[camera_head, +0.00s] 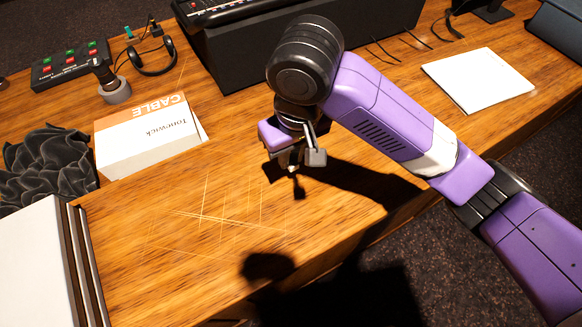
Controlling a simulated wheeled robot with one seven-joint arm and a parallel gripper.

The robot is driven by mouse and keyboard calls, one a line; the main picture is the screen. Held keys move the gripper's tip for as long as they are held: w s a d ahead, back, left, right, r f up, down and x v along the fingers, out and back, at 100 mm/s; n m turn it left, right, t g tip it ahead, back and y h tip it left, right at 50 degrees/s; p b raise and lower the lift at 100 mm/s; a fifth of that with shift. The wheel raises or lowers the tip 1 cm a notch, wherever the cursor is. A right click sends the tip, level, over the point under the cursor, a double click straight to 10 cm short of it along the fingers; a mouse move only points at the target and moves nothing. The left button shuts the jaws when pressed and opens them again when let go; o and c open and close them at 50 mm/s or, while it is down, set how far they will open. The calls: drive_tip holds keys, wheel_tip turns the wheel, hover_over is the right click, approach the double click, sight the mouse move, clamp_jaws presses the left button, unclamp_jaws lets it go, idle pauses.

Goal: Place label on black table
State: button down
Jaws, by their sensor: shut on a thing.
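My gripper (296,162) points down over the wooden desk, right of the white and orange box marked Tonewick CABLE. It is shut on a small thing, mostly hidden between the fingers. I cannot make out whether this is the label. A small dark shape shows just below the fingertips; I cannot tell it from shadow. No separate label is clearly visible elsewhere. No black table can be made out; the large surface is a brown wooden desk (170,240). A large black console (235,65) stands on its back part.
The Tonewick CABLE box (150,140) lies left of my gripper, with crumpled black cloth (48,170) beyond. A white-topped stack (30,265) is at front left. Headphones (153,65) and a button box (72,65) are behind. White paper (478,80) lies right. The front middle is clear.

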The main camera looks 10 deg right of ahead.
sight(291, 177)
drive_tip(key=shift+f, duration=2.6)
drive_tip(key=shift+f, duration=0.1)
drive_tip(key=c, duration=1.3)
unclamp_jaws()
drive_tip(key=r, duration=0.4)
drive_tip(key=s+r, duration=0.1)
drive_tip(key=r, duration=0.3)
drive_tip(key=r+p, duration=0.1)
drive_tip(key=r, duration=0.3)
drive_tip(key=shift+s+d+r, duration=0.1)
drive_tip(key=shift+s+d, duration=0.2)
drive_tip(key=shift+s, duration=0.05)
